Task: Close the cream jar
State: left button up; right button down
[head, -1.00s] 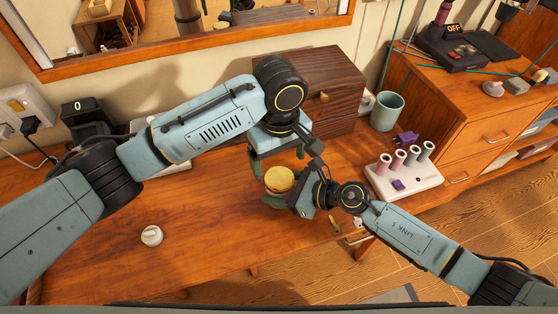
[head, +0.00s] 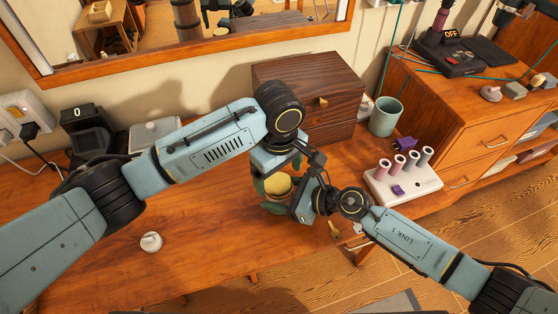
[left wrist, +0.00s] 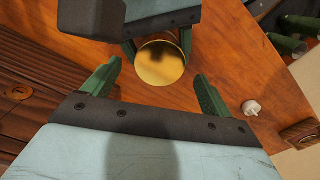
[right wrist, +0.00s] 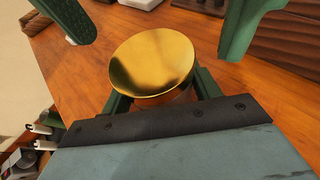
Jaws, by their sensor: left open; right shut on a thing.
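The cream jar, topped by a round gold lid, shows between my grippers in the head view (head: 278,185). The gold top is seen from above in the left wrist view (left wrist: 160,62) and tilted in the right wrist view (right wrist: 152,62). My right gripper (right wrist: 162,95) is shut on the jar below the gold top. My left gripper (left wrist: 155,85) is open, its green fingers spread above and to either side of the gold top, not touching it. Whether the lid is fully seated I cannot tell. The jar's body is mostly hidden.
A white round knob-like piece (head: 151,241) lies on the wooden table (head: 205,240). Behind my left arm stands a dark wooden box (head: 310,85). A teal cup (head: 385,116) and a white stand (head: 402,185) with several rollers are to the right. The table's front left is mostly clear.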

aim_at(285, 202)
pick_arm(q)
jog(key=shift+f, duration=1.3)
jog(key=shift+c, duration=0.5)
jog(key=c, duration=0.9)
jog(key=shift+m, duration=1.7)
jog(key=shift+c, duration=0.2)
jog(key=o, duration=1.1)
jog(key=shift+r, duration=0.1)
